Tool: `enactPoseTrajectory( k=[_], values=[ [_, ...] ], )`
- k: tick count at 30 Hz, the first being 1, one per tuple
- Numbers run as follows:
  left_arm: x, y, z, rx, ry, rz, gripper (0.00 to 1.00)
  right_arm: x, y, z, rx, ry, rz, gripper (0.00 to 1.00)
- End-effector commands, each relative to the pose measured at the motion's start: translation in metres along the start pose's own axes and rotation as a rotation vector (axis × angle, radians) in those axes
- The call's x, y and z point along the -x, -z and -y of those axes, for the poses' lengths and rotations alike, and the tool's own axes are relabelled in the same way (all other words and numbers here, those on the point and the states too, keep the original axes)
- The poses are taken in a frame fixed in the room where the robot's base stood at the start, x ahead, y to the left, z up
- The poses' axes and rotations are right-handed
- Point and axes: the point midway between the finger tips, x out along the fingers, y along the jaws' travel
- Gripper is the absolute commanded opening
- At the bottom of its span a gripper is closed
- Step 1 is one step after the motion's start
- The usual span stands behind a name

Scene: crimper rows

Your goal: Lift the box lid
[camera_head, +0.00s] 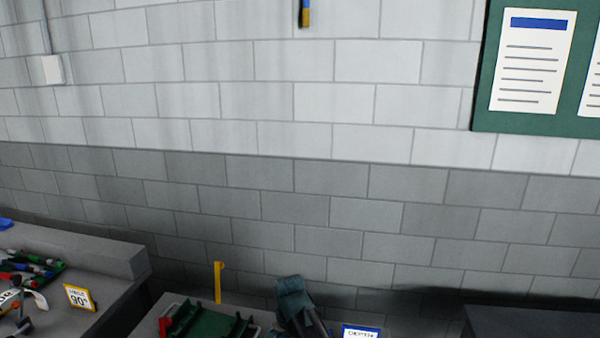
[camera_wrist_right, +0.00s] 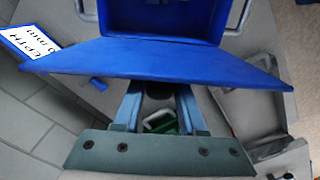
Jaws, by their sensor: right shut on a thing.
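The blue lid (camera_wrist_right: 150,62) is a wide flat slab across the upper part of the right wrist view. The blue box (camera_wrist_right: 155,22) shows just beyond it with its inside partly visible, so the lid does not cover it fully. My right gripper (camera_wrist_right: 158,92) has its two fingers reaching to the lid, shut on it around a dark part that is mostly hidden. How far the lid is above the box is hard to tell. The box and lid do not show in the head view. My left gripper is in neither view.
In the head view a green tray (camera_head: 212,322) stands on the bench at the bottom centre, near a yellow post (camera_head: 218,282). A small blue-edged sign (camera_head: 361,332) is to its right. Tools lie on the left bench beside a yellow sign (camera_head: 79,297). A block wall stands behind.

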Motion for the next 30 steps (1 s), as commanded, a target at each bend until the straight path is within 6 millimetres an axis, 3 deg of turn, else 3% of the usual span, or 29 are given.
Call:
enactPoseTrajectory(
  k=[10, 19, 20, 24, 26, 30],
  values=[
    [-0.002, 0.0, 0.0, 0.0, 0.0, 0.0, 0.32, -0.002, 0.026, 0.0, 0.002, 0.0, -0.002, 0.13],
    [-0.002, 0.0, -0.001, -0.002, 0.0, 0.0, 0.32, -0.002, 0.03, 0.001, 0.003, 0.0, -0.002, 0.13],
    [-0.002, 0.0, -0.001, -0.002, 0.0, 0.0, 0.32, -0.002, 0.03, 0.001, 0.003, 0.0, -0.002, 0.41],
    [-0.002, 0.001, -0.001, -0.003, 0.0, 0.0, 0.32, -0.002, 0.03, 0.001, 0.003, 0.0, -0.002, 0.67],
    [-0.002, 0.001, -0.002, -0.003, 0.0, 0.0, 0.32, -0.002, 0.03, 0.002, 0.004, 0.0, -0.002, 0.75],
    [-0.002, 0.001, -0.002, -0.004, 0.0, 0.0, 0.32, -0.002, 0.03, 0.002, 0.004, 0.0, -0.001, 0.75]
  ],
)
